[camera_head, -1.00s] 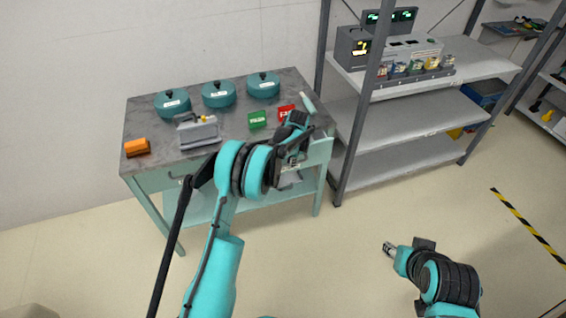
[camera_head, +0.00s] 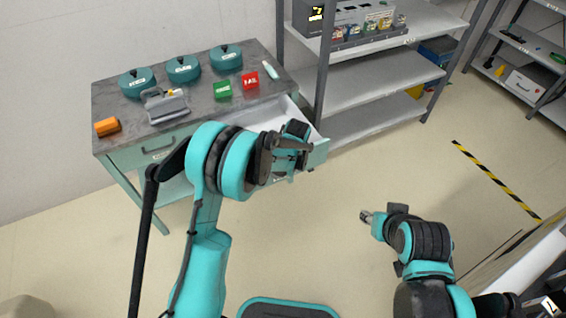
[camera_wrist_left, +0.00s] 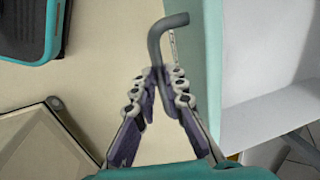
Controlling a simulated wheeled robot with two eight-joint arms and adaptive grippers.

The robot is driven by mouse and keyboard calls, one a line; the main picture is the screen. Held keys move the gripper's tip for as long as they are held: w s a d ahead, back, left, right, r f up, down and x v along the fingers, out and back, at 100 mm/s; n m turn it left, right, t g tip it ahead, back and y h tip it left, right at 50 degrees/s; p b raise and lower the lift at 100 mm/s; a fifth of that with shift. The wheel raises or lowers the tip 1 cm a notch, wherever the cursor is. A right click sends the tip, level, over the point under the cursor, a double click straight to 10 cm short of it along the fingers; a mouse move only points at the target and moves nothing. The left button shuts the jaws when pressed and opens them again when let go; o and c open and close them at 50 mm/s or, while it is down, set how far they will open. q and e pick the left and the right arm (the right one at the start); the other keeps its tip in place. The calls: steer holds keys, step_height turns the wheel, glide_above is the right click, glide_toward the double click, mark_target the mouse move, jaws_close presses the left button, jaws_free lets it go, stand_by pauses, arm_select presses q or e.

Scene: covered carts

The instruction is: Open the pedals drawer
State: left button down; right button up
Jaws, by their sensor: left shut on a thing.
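A drawer (camera_head: 319,153) in the right half of the teal table is pulled out, showing its white interior. Its label is too small to read. In the left wrist view its teal front (camera_wrist_left: 207,70) runs beside my fingers, and the grey bent handle (camera_wrist_left: 166,30) lies between the fingertips. My left gripper (camera_head: 291,160) is shut on that handle; it also shows in the left wrist view (camera_wrist_left: 158,76). My arm hides part of the drawer front. My right gripper (camera_head: 367,216) hangs over the floor, away from the table, its jaws too small to judge.
The table's left drawer (camera_head: 158,150) is closed. A metal shelf (camera_head: 375,115) stands right of the table.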

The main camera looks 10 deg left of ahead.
arm_select(q)
steer(key=shift+s+d, duration=0.2)
steer(key=c, duration=1.9)
jaws_free()
steer(key=shift+o, duration=0.2)
steer(key=shift+r, duration=0.1)
step_height(320, 180, up, 12)
steer(key=s+d, duration=0.1)
steer(key=s, duration=0.1)
steer(key=shift+d+f, duration=0.15)
steer(key=shift+f, duration=0.05)
